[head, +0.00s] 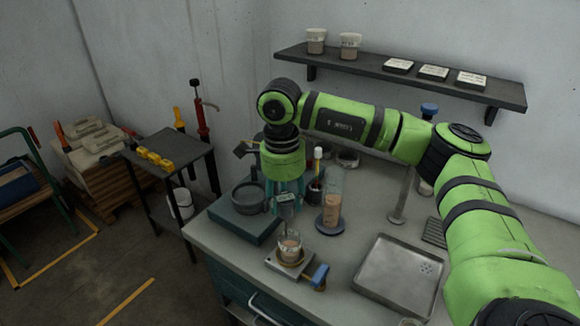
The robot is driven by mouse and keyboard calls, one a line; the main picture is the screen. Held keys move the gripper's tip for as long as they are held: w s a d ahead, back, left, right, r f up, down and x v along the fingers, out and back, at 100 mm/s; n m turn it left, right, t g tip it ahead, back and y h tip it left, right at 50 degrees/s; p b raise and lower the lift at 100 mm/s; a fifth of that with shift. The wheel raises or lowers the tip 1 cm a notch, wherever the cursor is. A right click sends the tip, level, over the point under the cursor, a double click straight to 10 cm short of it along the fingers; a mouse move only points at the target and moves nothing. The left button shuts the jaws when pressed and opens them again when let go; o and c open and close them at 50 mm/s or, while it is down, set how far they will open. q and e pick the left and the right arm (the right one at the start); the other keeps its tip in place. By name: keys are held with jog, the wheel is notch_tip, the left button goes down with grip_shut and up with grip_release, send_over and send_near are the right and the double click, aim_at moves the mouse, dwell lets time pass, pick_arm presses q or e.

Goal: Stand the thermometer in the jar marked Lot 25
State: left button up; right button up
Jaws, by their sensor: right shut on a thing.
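My right gripper (286,205) comes down from above at the front left of the bench and is shut on a small grey-green piece, seemingly the head of the thermometer (287,198). Its lower part is too small to make out. Just below it, a clear jar (290,247) with brownish contents stands on a small metal stand with a blue knob. I cannot tell whether the thermometer reaches into this jar. Two more jars with pale labels, one left (316,41) and one right (350,46), stand on the wall shelf. I cannot read any lot number. My left gripper is out of view.
A tall clear cylinder (333,200) on a blue base stands close right of the gripper. A dark bowl (249,198) sits on a teal box behind left. A metal tray (398,278) lies at the right. Bare bench (222,243) shows at the front left.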

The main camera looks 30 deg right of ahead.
jog(key=r+m, duration=0.1)
jog(key=w+d+r+m, duration=0.1)
jog(key=m, duration=0.1)
jog(key=shift+d+r+p, duration=0.15)
jog(key=shift+d+p, duration=0.15)
jog(key=shift+p, duration=0.1)
jog(key=shift+m, duration=0.8)
jog(key=shift+w+d+f+b, duration=0.1)
jog(key=shift+f+b, duration=0.65)
jog(key=shift+f, duration=0.3)
jog(key=shift+w+d+f+b, duration=0.1)
jog(key=shift+f+b, duration=0.6)
jog(key=shift+f, duration=0.3)
pick_arm(q)
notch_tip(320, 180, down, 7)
jog(key=b, duration=0.5)
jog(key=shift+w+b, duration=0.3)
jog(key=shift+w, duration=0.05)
pick_arm(e)
notch_tip(320, 180, down, 8)
jog(key=shift+r, duration=0.25)
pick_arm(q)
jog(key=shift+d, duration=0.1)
